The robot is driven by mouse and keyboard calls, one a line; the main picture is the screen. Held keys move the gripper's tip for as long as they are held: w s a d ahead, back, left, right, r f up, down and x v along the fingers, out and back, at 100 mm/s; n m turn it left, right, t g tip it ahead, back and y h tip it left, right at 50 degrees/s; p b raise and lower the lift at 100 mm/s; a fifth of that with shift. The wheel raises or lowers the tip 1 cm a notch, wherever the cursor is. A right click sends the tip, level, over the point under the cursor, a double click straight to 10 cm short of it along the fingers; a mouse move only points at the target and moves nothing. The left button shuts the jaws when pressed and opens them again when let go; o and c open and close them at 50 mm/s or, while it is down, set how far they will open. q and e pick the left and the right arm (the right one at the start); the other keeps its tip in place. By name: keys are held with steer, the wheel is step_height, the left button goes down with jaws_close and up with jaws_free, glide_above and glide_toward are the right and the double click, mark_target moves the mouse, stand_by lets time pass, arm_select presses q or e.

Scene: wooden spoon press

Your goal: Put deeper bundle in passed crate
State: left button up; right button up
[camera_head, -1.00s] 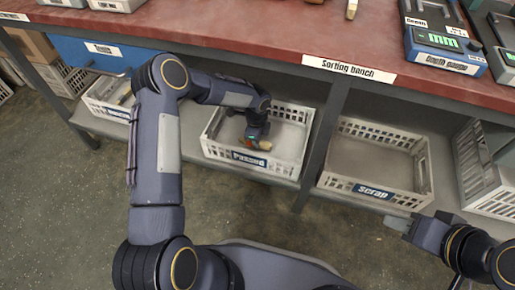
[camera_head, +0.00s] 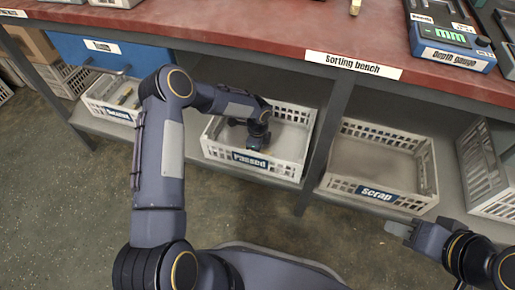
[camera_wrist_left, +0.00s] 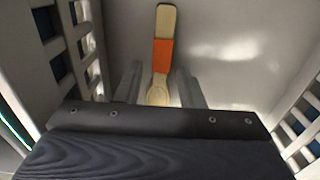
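The crate labelled "Passed" (camera_head: 249,160) stands on the shelf under the bench. My left gripper (camera_head: 256,143) is down inside it, near its front wall. In the left wrist view, a wooden spoon bundle with an orange band (camera_wrist_left: 163,50) lies on the pale crate floor. Its spoon-bowl end is between the fingers of my left gripper (camera_wrist_left: 160,92), which stand apart with a gap on each side. In the head view the bundle is hidden by the gripper and crate wall. My right gripper (camera_head: 399,229) is at the lower right, away from the crates; its finger opening cannot be made out.
A "Scrap" crate (camera_head: 377,193) stands right of a bench leg (camera_head: 321,140) and looks empty. Another crate (camera_head: 107,111) with wooden pieces is at the left, below a blue drawer (camera_head: 98,50). A depth gauge (camera_head: 452,52) sits on the red bench top (camera_head: 250,30).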

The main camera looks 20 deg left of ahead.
arm_select(q)
steer(key=shift+r, duration=0.1)
step_height(320, 180, up, 7)
steer(key=p, duration=0.3)
steer(key=shift+r+p, duration=0.3)
steer(key=shift+r, duration=0.1)
steer(key=shift+f, duration=0.1)
